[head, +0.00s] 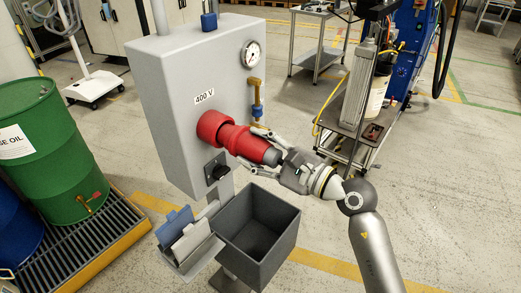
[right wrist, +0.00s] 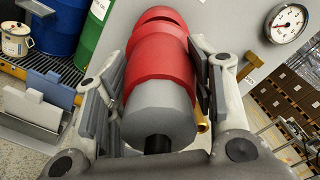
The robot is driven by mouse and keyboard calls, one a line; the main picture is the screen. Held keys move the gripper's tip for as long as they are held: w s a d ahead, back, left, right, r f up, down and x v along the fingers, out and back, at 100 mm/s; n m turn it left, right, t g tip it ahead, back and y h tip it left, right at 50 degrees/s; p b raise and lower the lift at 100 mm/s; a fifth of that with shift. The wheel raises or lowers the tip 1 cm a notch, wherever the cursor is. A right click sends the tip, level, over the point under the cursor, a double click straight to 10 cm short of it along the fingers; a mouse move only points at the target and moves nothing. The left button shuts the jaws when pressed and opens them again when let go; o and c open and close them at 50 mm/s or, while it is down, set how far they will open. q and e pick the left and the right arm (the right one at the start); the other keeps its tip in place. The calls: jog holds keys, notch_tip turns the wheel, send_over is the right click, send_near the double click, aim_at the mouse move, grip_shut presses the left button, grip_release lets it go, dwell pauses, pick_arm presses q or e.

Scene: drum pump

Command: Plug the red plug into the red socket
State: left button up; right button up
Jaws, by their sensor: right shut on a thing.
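The red socket (head: 209,124) sticks out of the front of a grey cabinet below a "400 V" label. The red plug (head: 243,142), with a grey rear end, is lined up with the socket and meets its mouth; how deep it sits cannot be told. My right gripper (head: 261,151) is shut on the plug, a finger on each side. In the right wrist view, the plug (right wrist: 158,75) lies between the finger pads, its black cable end towards me. The socket's red rim (right wrist: 160,16) shows just beyond it. My left gripper is not in view.
The grey cabinet (head: 170,75) carries a gauge (head: 251,54), a brass-coloured valve (head: 256,90) and a black switch (head: 215,170). An open grey bin (head: 256,222) stands below my gripper. A green drum (head: 50,150) is at left and a cart (head: 350,125) at right.

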aim_at(279, 161)
jog(key=shift+x, duration=1.15)
dwell(0.5)
jog(key=shift+w+a+r, duration=0.2)
jog(key=shift+a, duration=0.05)
dwell(1.1)
jog(key=o, duration=0.9)
jog(key=shift+c, duration=0.2)
jog(key=o, duration=0.4)
jog(key=shift+w+a+f, duration=0.1)
jog(key=shift+a, duration=0.1)
jog(key=shift+o, duration=0.2)
jog(key=shift+d+f, duration=0.1)
jog(key=shift+d, duration=0.05)
jog(key=shift+s+d, duration=0.4)
jog(key=shift+d, duration=0.1)
jog(key=shift+b+v, duration=0.3)
jog(key=shift+v, duration=1.05)
jog(key=shift+b+v, duration=0.6)
jog(key=shift+v, duration=1.95)
